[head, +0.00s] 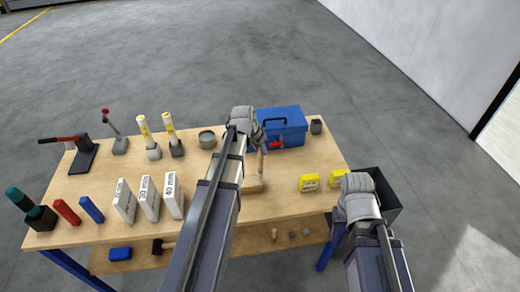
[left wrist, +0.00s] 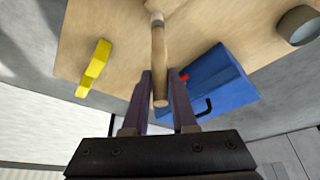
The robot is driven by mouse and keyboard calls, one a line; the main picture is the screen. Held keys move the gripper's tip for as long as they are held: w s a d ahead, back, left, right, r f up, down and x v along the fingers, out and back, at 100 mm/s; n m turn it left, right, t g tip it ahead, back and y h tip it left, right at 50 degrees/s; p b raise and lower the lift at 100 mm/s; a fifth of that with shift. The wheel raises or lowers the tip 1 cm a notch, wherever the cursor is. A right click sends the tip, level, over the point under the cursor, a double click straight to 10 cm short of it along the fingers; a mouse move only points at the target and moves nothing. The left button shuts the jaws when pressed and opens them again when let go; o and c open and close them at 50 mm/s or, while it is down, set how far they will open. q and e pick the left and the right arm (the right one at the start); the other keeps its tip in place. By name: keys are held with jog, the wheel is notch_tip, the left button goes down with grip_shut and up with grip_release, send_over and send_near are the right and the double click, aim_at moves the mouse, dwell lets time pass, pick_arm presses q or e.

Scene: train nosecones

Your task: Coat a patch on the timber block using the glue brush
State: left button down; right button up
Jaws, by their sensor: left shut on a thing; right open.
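The glue brush (left wrist: 158,60) has a round wooden handle. My left gripper (left wrist: 162,98) is shut on this handle, with a dark finger on either side. In the head view the brush (head: 261,160) stands roughly upright over the timber block (head: 252,186), which my left arm partly covers. I cannot tell whether the bristles touch the block. My left gripper (head: 262,135) is mostly hidden by its wrist there. My right gripper (head: 355,184) is by the table's right edge, empty as far as I see; its fingers are hidden behind its wrist.
A blue toolbox (head: 283,127) stands behind the brush, and a grey round tin (head: 207,139) to its left. A dark bin (head: 385,198) is by the right edge. White labelled boxes (head: 149,198) and several tools fill the left side.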

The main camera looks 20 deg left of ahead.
pick_arm(q)
jog(key=shift+r+p, duration=1.75)
jog(key=shift+r, duration=0.45)
notch_tip(320, 180, up, 3)
jog(key=p, duration=0.3)
